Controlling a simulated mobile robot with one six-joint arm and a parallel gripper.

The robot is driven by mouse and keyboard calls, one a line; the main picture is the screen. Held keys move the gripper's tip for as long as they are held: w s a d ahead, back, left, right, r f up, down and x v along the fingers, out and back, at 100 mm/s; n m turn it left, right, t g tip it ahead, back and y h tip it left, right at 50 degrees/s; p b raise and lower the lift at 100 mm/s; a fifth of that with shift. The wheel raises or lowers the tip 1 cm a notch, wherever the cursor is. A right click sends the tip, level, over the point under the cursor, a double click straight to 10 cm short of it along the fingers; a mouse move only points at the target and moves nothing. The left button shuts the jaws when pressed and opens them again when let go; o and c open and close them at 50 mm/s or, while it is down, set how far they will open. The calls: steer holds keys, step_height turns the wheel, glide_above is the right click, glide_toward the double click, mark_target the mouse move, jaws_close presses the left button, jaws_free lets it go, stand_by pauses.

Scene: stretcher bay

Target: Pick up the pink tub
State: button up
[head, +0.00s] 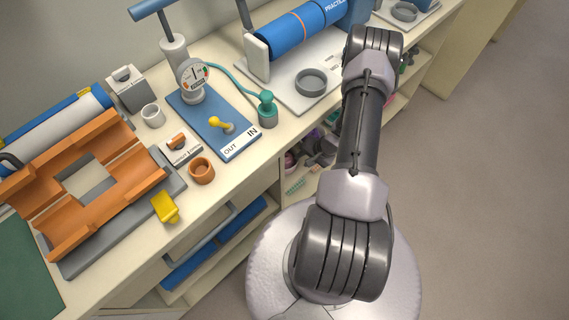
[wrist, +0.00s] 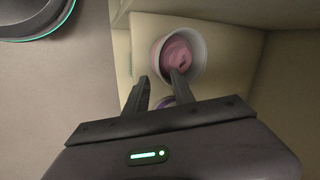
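In the wrist view, a round tub (wrist: 199,62) with a pale rim and pink inside sits in a shelf compartment, at the upper middle. My gripper (wrist: 161,77) is open, its two dark fingers apart and pointing toward the compartment. The right finger overlaps the tub's lower part in the picture; the left finger is to the left of the tub. I cannot tell whether the right finger touches it. Nothing shows held between the fingers. In the head view my arm hides the gripper, and I cannot make out the tub for certain.
A purple thing (wrist: 164,102) shows between the fingers, below the tub. A shelf board (wrist: 215,10) runs above the tub. In the head view, the bench top holds an orange cradle (head: 125,170), a blue gauge board (head: 221,138) and a brown cup (head: 202,171). Open floor (head: 480,200) lies right.

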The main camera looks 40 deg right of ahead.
steer(key=b+x, duration=0.1)
steer(key=x, duration=0.1)
steer(key=b+x, duration=0.1)
steer(key=x, duration=0.2)
steer(key=shift+s+a+b, duration=0.2)
steer(key=shift+b, duration=0.1)
steer(key=shift+r, duration=0.15)
jaws_close()
stand_by(0.7)
